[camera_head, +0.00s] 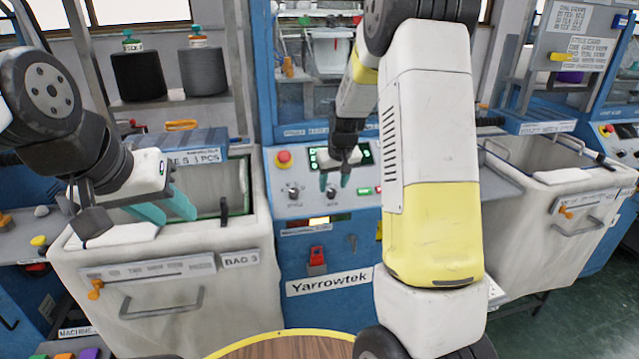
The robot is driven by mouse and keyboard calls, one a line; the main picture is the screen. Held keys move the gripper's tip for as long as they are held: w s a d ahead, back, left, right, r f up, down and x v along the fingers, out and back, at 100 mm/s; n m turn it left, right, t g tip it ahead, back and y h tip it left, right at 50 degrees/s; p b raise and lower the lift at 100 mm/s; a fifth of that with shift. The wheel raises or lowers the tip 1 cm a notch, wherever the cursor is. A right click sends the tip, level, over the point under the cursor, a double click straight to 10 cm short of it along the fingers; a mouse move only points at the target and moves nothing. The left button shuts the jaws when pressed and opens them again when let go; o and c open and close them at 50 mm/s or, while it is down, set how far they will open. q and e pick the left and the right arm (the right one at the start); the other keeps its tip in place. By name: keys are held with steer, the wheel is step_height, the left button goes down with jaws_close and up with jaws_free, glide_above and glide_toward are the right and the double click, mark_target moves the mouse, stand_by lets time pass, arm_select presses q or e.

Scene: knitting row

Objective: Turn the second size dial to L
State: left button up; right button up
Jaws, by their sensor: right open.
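The control panel (305,203) of the Yarrowtek machine faces me in the middle of the view. It carries one dial (294,193) at the left, labelled below, and a second dial (332,196) to its right. The dial's pointer and letters are too small to read.
A red switch (317,257) is below. My right arm hides the panel's right side. Another bin (570,225) stands at right.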

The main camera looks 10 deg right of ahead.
mark_target(332, 192)
steer(key=shift+x, duration=1.6)
steer(key=shift+s+d, duration=0.1)
jaws_close()
